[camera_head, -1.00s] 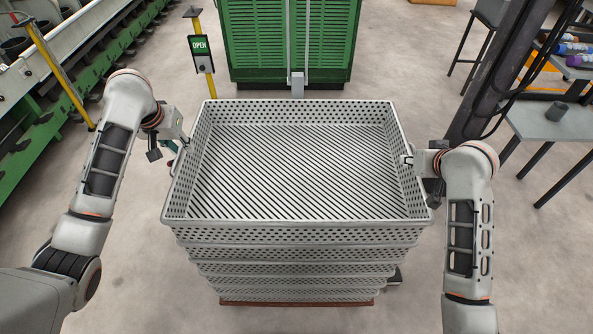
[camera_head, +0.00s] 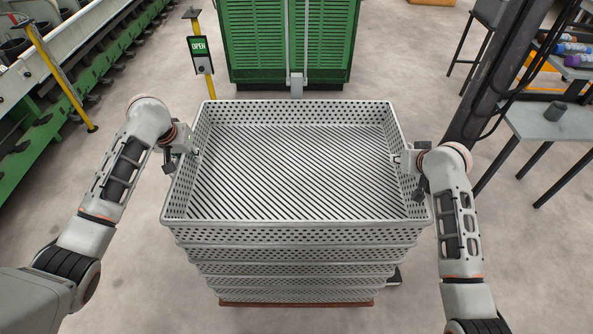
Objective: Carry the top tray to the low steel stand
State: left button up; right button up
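The top tray (camera_head: 300,232) is a light grey, perforated, empty tray with a slatted floor. It sits level on a stack of similar trays (camera_head: 296,270). My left gripper (camera_head: 192,151) is at the tray's left wall, with a fingertip showing just inside it. My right gripper (camera_head: 398,159) is at the right wall, also with a fingertip inside. The outer fingers are hidden, so I cannot tell whether either gripper is closed on the wall. I cannot clearly identify the low steel stand; a grey table (camera_head: 535,128) stands at the right.
The stack rests on a reddish-brown base (camera_head: 296,303). A green cabinet (camera_head: 250,40) stands behind it, with a yellow post and OPEN sign (camera_head: 199,46) to its left.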

aim_at(405, 145)
pick_arm(q)
grip_shut()
pick_arm(e)
grip_shut()
